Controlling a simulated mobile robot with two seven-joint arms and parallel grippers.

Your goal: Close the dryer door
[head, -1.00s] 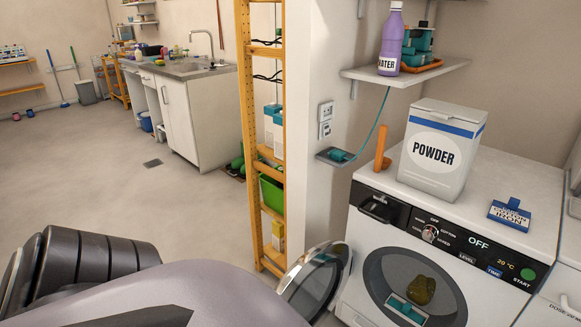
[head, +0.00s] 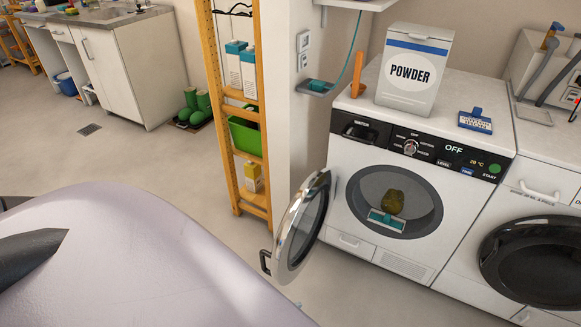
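A white front-loading machine (head: 345,212) stands right of centre in the head view, its panel reading OFF. Its round door (head: 303,228), with a silver rim and dark glass, stands wide open, swung out to the left. A dark handle (head: 265,262) sits on the door's outer edge. Inside the open drum lie a dark olive-brown lump (head: 392,201) and a teal and white object (head: 387,219). My own pale lavender and dark parts fill the lower left. Neither gripper can be made out.
A second white machine (head: 510,205) with a dark round door (head: 535,262), seemingly shut, stands to the right. A POWDER box (head: 412,72) stands on the first machine. An orange shelf rack (head: 228,180) is close left of the open door. Floor is free farther left.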

